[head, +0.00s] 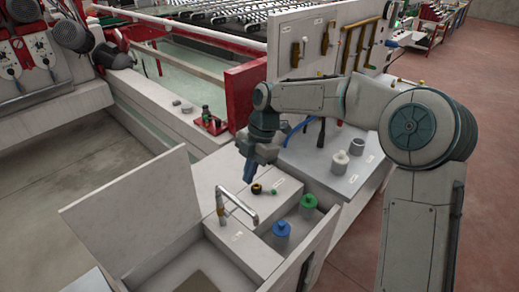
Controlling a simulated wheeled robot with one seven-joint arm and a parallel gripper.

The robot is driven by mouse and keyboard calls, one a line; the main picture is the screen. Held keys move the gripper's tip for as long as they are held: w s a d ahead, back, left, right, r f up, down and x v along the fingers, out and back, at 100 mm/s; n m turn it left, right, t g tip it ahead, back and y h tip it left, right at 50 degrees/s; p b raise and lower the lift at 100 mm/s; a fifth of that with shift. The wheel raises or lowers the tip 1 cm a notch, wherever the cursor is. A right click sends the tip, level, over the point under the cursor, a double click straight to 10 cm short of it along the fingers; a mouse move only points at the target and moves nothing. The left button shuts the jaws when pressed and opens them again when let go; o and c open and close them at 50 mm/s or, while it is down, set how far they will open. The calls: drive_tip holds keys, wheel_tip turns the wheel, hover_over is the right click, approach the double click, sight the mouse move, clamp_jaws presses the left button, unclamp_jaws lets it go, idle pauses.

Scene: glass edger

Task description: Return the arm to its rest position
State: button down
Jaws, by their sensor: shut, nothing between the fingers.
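My gripper (248,177) points down at the end of my bent arm, over the pale bench top (207,177). It looks shut and empty. My arm reaches in from the right side of the head view. A small black and yellow round part (256,188) is close beside the gripper's tip, and a tiny green piece (273,191) is right of it. I cannot tell the gripper's exact height above the bench.
A grey bent metal handle (251,213) rises in front. An open compartment holds a blue-topped container (281,229) and a green-topped one (308,201). A raised panel (135,215) stands left. White cylinders (340,162) sit right, below a tool board (310,45).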

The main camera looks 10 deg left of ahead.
drive_tip(key=s+d+m+t+b, duration=0.1)
drive_tip(key=s+d+m+t, duration=0.1)
drive_tip(key=s+d+m, duration=0.4)
drive_tip(key=s+d+r+m+t+h+b, duration=0.1)
drive_tip(key=s+d+m, duration=0.5)
drive_tip(key=d+m, duration=0.7)
drive_tip(key=s+d+m+t+h+b, duration=0.1)
drive_tip(key=s+d+m+t+b, duration=0.1)
drive_tip(key=s+d+m+t, duration=0.2)
drive_tip(key=s+d+m, duration=0.3)
drive_tip(key=d+m, duration=0.2)
drive_tip(key=d, duration=0.1)
drive_tip(key=shift+r+m+b, duration=0.2)
drive_tip(key=shift+m+b, duration=0.1)
drive_tip(key=shift+b, duration=0.05)
